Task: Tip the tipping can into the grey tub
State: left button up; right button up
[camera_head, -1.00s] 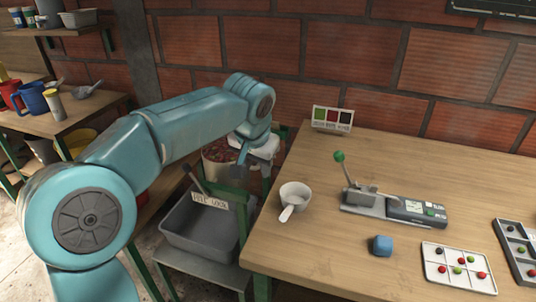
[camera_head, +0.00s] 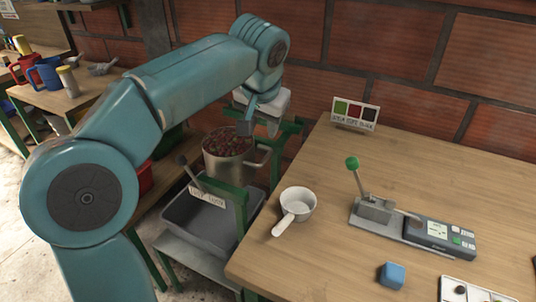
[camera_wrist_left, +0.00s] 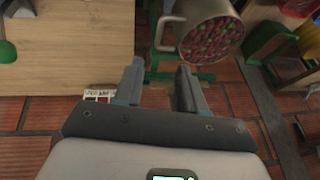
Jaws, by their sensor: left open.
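The tipping can (camera_head: 228,165) is a grey metal can full of red cherries, with a loop handle on its right side. It stands upright on a green frame behind the grey tub (camera_head: 190,228), which sits low on a metal shelf left of the table. A lever with a dark knob and a label plate (camera_head: 207,196) is in front of the can. My left gripper (camera_head: 258,126) is open and empty, just above and behind the can's handle. In the left wrist view the can (camera_wrist_left: 212,38) lies beyond the fingers (camera_wrist_left: 158,85), apart from them. My right gripper is out of view.
The wooden table (camera_head: 330,250) holds a white cup with a handle (camera_head: 297,205), a device with a green-knobbed lever (camera_head: 375,210), a blue block (camera_head: 392,275) and a colour card (camera_head: 354,114). A brick wall (camera_head: 420,60) stands close behind. A side bench with jugs is at left.

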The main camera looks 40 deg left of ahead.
aim_at(264, 159)
pick_arm(q)
jog(key=b+x, duration=0.1)
jog(key=x, duration=0.3)
jog(key=b+x, duration=0.1)
jog(key=x, duration=0.4)
jog(key=b+x, duration=0.1)
jog(key=x, duration=0.4)
jog(key=shift+s+d+f, duration=0.1)
jog(key=shift+s+f, duration=0.1)
jog(key=shift+s, duration=0.1)
jog(key=shift+w+f, duration=0.2)
jog(key=shift+f, duration=0.15)
grip_shut()
